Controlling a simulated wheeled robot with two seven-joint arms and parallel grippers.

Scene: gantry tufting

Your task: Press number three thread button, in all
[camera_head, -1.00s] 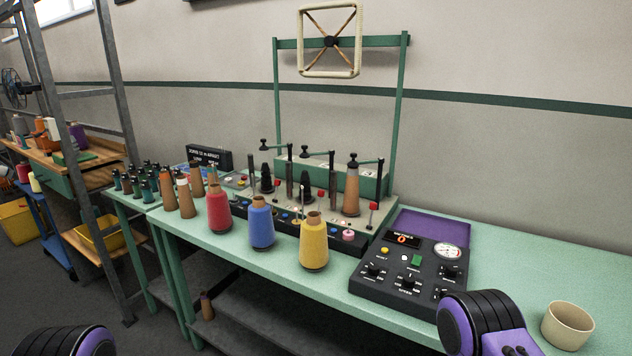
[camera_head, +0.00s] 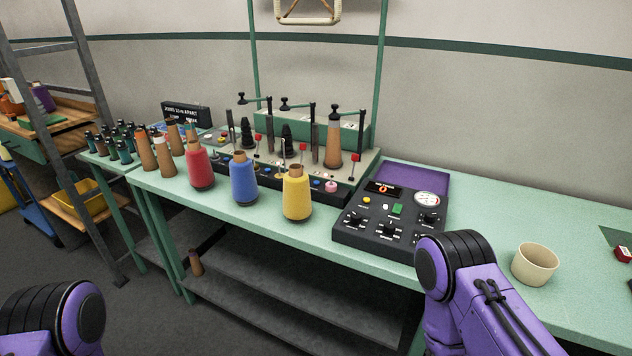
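A black control box (camera_head: 352,236) stands on the green table, with a red-lit display (camera_head: 383,188), a white round gauge (camera_head: 427,199), a green button (camera_head: 397,209), a yellow button (camera_head: 366,200), a small white button and several black knobs. Behind the cones, a winding machine (camera_head: 345,186) has a dark front strip with small coloured buttons, among them a pink one (camera_head: 331,187). Their numbers are too small to read. Purple arm parts show at the lower left and lower right, but neither gripper's fingers are in view.
Red (camera_head: 200,166), blue (camera_head: 243,184) and yellow (camera_head: 297,194) thread cones stand along the table's front edge. Bare brown cones (camera_head: 166,160) and several small dark spools are at left. A cream bowl (camera_head: 535,264) stands at right. The table (camera_head: 485,215) right of the control box is mostly clear.

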